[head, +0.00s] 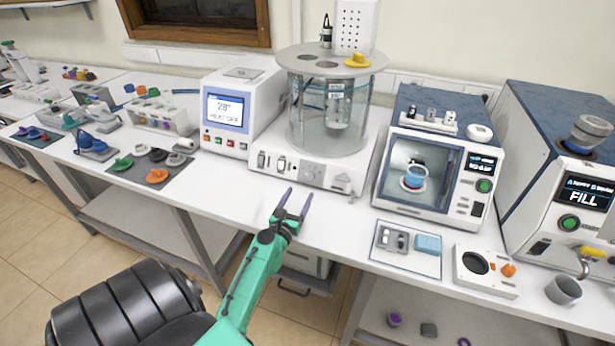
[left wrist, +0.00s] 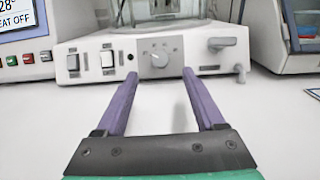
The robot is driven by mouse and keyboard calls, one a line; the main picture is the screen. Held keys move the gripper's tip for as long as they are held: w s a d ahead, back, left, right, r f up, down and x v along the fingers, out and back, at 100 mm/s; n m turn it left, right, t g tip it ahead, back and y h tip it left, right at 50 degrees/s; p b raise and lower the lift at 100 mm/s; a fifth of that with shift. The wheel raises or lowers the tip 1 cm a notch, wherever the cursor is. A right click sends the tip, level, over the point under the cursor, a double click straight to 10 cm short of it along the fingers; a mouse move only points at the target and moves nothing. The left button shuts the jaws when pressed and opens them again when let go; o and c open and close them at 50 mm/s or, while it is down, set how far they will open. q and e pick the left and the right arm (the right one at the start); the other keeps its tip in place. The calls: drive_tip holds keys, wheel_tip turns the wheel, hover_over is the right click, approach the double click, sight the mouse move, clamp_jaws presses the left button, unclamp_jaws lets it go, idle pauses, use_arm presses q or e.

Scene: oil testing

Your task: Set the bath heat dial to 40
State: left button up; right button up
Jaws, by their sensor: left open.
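The bath (head: 330,112) is a glass cylinder on a white base, under a grey round lid. Its heat dial (left wrist: 159,57) is a grey-white knob on a grey plate on the front of the base; the plate shows small in the head view (head: 312,171). Two rocker switches (left wrist: 90,62) sit left of the dial. My left gripper (head: 294,196) is open and empty, with purple fingers pointing at the base. In the left wrist view the fingertips (left wrist: 159,74) lie either side of the dial, apart from it. The dial's scale marks are too small to read.
A white controller (head: 228,115) left of the bath shows 28° and HEAT OFF. A chamber with a blue-filled beaker (head: 415,177) stands to the right. The bench front is clear around my gripper.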

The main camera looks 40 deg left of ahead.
sight(309, 177)
use_arm(q)
drive_tip(key=x, duration=0.5)
drive_tip(key=shift+w+a+f, duration=0.15)
drive_tip(key=shift+w+f, duration=0.1)
drive_tip(key=shift+w, duration=0.05)
drive_tip(key=x, duration=0.3)
drive_tip(key=shift+f+b, duration=0.2)
drive_tip(key=shift+b, duration=0.2)
drive_tip(key=shift+w+r, duration=0.1)
drive_tip(key=shift+r, duration=0.15)
drive_tip(key=shift+c, duration=0.7)
clamp_jaws()
use_arm(e)
drive_tip(key=shift+w+a+f, duration=0.15)
drive_tip(key=shift+w+a, duration=0.05)
drive_tip(key=shift+w, duration=0.25)
drive_tip(key=shift+w+a+f, duration=0.15)
drive_tip(key=shift+w, duration=0.25)
